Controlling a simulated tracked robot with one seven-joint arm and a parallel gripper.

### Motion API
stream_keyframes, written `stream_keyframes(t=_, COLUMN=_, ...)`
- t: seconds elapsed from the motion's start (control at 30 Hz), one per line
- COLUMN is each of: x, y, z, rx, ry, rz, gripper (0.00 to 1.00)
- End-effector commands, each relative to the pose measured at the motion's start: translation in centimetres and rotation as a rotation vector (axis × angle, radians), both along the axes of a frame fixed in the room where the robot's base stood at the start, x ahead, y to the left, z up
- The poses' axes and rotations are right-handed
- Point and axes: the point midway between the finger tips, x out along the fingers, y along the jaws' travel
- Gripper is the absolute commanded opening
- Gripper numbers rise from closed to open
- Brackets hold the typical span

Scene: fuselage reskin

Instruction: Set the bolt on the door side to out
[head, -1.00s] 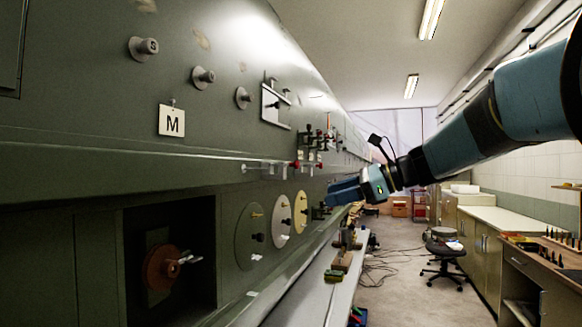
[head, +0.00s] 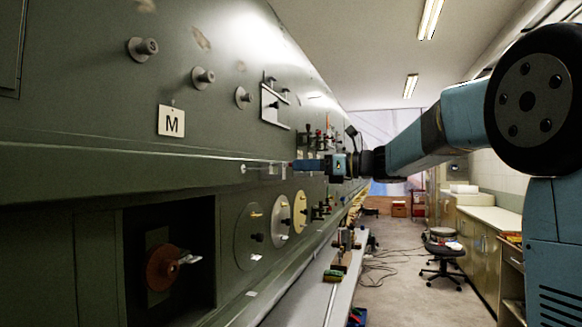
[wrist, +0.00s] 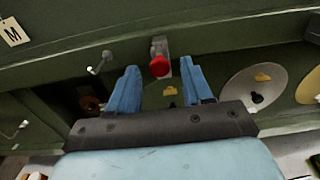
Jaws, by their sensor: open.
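The sliding bolt (head: 262,166) sits on the green fuselage wall, just under the long ledge. In the wrist view its red knob (wrist: 159,66) stands on a grey mount (wrist: 160,45). My gripper (head: 300,165) is at the bolt, its blue fingers pointing at the wall and hiding the knob in the head view. In the wrist view my gripper (wrist: 160,72) is open, with one finger on each side of the red knob and visible gaps to both. I cannot tell whether the bolt is in or out.
Below are an open recess with an orange-brown disc (head: 161,268) and several round plates (head: 250,236) with small knobs. A silver hook (wrist: 98,64) sticks out left of the knob. An M tag (head: 171,121) hangs above left. A bench (head: 315,290) runs along the wall.

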Motion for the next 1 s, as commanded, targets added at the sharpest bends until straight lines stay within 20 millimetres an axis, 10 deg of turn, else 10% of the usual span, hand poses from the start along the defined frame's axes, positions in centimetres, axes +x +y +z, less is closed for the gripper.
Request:
stream_keyframes(t=0.7, x=1.6, y=4.4, z=0.0, rx=0.000, ry=0.000, rz=0.001, gripper=0.50)
stream_keyframes(t=1.0, x=1.5, y=4.5, z=0.0, rx=0.000, ry=0.000, rz=0.002, gripper=0.23)
